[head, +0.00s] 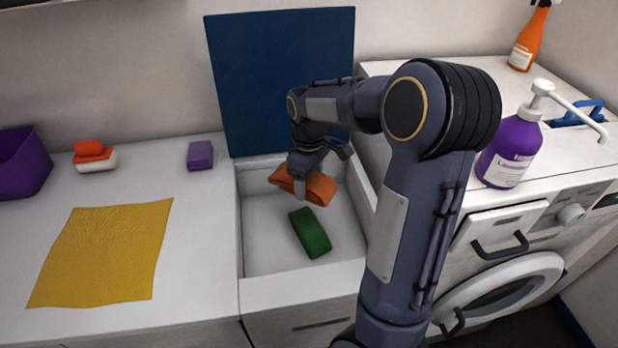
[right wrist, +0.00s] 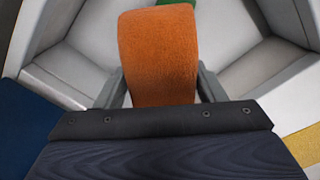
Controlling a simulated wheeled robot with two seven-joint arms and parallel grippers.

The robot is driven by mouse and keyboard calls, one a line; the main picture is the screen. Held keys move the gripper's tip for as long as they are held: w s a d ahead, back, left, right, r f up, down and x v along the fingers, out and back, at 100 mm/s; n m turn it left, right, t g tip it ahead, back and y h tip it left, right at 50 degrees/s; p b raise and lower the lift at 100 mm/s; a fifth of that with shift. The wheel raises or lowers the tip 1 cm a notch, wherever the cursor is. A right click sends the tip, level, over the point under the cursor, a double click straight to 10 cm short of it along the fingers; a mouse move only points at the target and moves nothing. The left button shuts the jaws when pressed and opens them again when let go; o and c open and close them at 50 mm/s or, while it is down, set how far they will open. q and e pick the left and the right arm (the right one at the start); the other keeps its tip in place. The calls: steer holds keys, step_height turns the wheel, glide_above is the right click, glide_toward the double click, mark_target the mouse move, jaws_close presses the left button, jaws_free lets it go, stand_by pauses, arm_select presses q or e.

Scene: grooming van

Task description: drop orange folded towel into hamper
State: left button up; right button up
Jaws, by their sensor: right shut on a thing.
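The orange folded towel (head: 318,188) is pinched in my right gripper (head: 300,178). In the right wrist view the orange towel (right wrist: 158,50) sits between the two grey fingers. It is at the back of an open white-walled bin, which looks like the hamper (head: 262,250), with a raised dark blue lid (head: 280,70). I cannot tell whether the towel touches the bin's floor or back wall. A green folded towel (head: 310,233) lies on the bin's floor, just in front of the orange one. My left gripper is not in view.
Left of the bin, the counter holds a yellow cloth (head: 105,253), a purple folded towel (head: 200,155), a small red-and-white stack (head: 92,150) and a purple container (head: 22,162). On the right, a purple pump bottle (head: 512,145) and an orange spray bottle (head: 530,38) stand on the washer.

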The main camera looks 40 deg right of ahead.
steer(key=o, duration=1.1)
steer(key=shift+c, duration=0.2)
step_height(320, 180, up, 8)
steer(key=shift+f, duration=0.1)
